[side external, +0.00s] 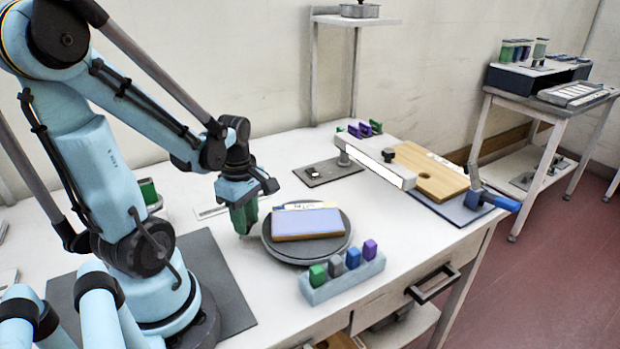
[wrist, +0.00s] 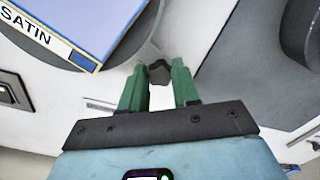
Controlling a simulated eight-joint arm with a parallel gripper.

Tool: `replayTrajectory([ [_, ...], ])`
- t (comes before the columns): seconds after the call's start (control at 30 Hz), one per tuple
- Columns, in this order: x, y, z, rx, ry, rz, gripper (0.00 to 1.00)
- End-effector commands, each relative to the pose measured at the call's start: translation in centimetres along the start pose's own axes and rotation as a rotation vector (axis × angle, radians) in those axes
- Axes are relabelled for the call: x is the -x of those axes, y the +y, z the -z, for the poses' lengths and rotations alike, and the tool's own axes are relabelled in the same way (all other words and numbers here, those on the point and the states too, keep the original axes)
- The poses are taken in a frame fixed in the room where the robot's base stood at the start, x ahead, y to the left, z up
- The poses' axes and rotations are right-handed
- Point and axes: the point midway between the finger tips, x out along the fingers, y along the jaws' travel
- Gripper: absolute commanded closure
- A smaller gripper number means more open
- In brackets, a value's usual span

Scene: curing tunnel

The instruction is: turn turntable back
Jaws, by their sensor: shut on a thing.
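The round grey turntable (side external: 276,250) sits on the white bench. A flat blue panel with a wooden edge (side external: 307,223) lies on it. In the wrist view the panel (wrist: 85,20) shows a label reading SATIN, and the turntable's dark rim (wrist: 146,32) shows beside it. My gripper (side external: 243,232) points down at the turntable's left edge. Its green fingers (wrist: 159,78) are shut on a small dark grey knob (wrist: 159,72) beside the rim.
A light grey rack (side external: 343,282) with several coloured blocks stands at the front right of the turntable. A white bar fixture (side external: 375,162) and a wooden board (side external: 430,172) are behind to the right. A dark plate (side external: 328,172) lies behind the turntable.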

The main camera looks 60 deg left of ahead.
Motion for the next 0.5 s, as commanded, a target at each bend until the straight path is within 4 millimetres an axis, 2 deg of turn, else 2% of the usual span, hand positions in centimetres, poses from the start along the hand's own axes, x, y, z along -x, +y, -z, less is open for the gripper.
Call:
replayTrajectory([
  [0.5,0.0,-2.4,-2.3,0.253,0.001,0.0,1.0],
])
